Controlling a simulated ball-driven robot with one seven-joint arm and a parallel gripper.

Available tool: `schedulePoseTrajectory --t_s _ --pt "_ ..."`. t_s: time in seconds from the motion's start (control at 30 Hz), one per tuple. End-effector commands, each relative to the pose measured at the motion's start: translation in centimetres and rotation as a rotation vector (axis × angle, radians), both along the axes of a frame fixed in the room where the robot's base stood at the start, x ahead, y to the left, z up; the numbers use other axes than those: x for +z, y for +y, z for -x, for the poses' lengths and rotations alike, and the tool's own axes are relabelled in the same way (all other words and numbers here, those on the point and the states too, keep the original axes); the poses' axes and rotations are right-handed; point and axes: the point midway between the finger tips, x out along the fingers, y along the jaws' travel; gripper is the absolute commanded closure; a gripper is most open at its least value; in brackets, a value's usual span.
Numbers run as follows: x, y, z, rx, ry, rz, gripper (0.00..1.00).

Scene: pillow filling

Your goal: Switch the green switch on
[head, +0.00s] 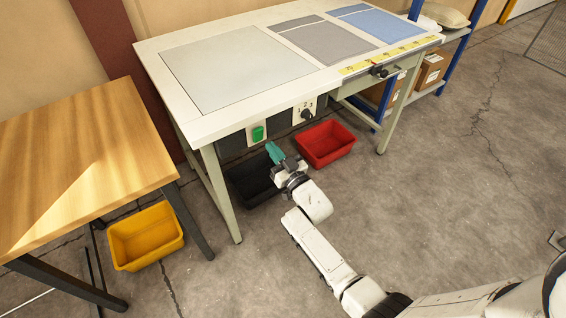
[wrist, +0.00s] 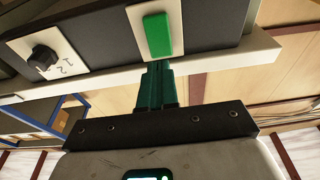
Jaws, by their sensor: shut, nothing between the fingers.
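The green switch (head: 258,133) sits on a pale plate on the front panel of the white workbench. It also shows in the wrist view (wrist: 157,35), upright at the top centre. My gripper (head: 273,152) has teal fingers and is just below and right of the switch in the head view. In the wrist view the shut, empty fingers (wrist: 157,76) point toward the switch, and their tips appear just below its plate. I cannot tell whether they touch it. Which way the switch is set is not clear.
A black rotary knob (head: 306,114) with numbers is right of the switch. The workbench (head: 215,130) has an overhanging edge. A black bin (head: 243,190), a red bin (head: 325,144) and a yellow bin (head: 146,236) are on the floor. A wooden table (head: 80,150) stands left. The floor at right is clear.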

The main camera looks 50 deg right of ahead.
Motion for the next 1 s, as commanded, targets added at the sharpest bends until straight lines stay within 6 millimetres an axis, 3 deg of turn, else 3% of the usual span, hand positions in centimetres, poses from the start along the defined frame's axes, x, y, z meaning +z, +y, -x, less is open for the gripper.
schedulePoseTrajectory --t_s 0.1,0.3,0.77,1.0 --pt "0.5 -0.5 -2.0 0.002 -0.003 0.002 1.00" --pt "0.8 -1.1 -3.8 0.001 -0.001 0.000 1.00" --pt "0.9 -1.2 -4.3 0.001 0.001 0.000 1.00" --pt "2.2 -1.4 -5.1 0.002 0.094 -0.025 1.00"
